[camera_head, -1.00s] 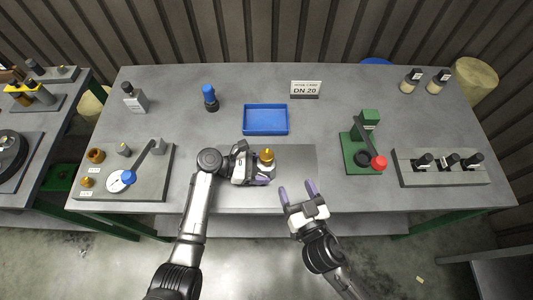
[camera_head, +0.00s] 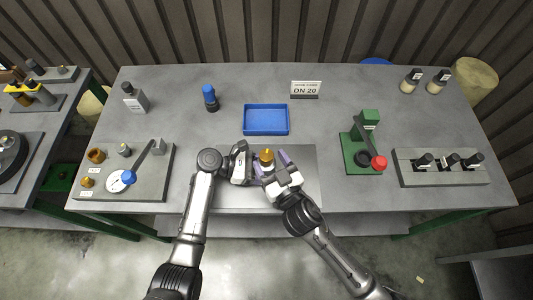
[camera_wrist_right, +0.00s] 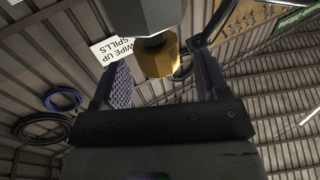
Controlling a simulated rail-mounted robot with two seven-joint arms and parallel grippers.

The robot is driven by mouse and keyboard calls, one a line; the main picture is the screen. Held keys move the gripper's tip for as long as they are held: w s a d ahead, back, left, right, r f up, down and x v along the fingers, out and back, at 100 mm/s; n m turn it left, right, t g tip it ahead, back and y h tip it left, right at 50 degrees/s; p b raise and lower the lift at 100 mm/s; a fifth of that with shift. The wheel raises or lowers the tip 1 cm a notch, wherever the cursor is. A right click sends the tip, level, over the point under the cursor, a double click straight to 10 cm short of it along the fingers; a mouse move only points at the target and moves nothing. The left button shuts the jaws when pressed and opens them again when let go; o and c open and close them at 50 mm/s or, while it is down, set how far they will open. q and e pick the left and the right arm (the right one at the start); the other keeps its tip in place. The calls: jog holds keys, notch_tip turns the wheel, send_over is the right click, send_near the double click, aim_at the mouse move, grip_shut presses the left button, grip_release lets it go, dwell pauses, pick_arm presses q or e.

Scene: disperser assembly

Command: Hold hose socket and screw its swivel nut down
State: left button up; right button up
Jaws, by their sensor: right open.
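A brass-coloured part (camera_head: 267,155) stands at the front middle of the table, above the grey plate. In the right wrist view the brass part (camera_wrist_right: 160,58) adjoins a grey faceted body (camera_wrist_right: 160,14); I cannot tell which piece is the swivel nut. My right gripper (camera_head: 271,160) is open, its two purple fingers pointing at the brass part. In the wrist view the fingers (camera_wrist_right: 164,72) stand on either side of the brass part, with gaps. My left gripper (camera_head: 246,164) is just left of the part; its fingertips are largely hidden, so its grip is unclear.
An empty-looking blue tray (camera_head: 266,120) lies behind the part. A green press (camera_head: 361,150) with a red knob and a grey block (camera_head: 440,168) with black-topped pieces stand right. A lever fixture (camera_head: 128,174) is at left. A DN 20 sign (camera_head: 305,88) stands behind.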

jog(key=shift+x, duration=1.25)
jog(key=shift+c, duration=0.3)
jog(key=c, duration=0.9)
jog(key=shift+o, duration=0.2)
jog(key=shift+a+m+t+h, duration=0.2)
jog(key=shift+m+t+h, duration=0.4)
jog(key=shift+m+h, duration=0.7)
jog(key=shift+h, duration=0.8)
jog(key=shift+d+m, duration=0.1)
jog(key=shift+m, duration=0.2)
jog(key=o, duration=0.9)
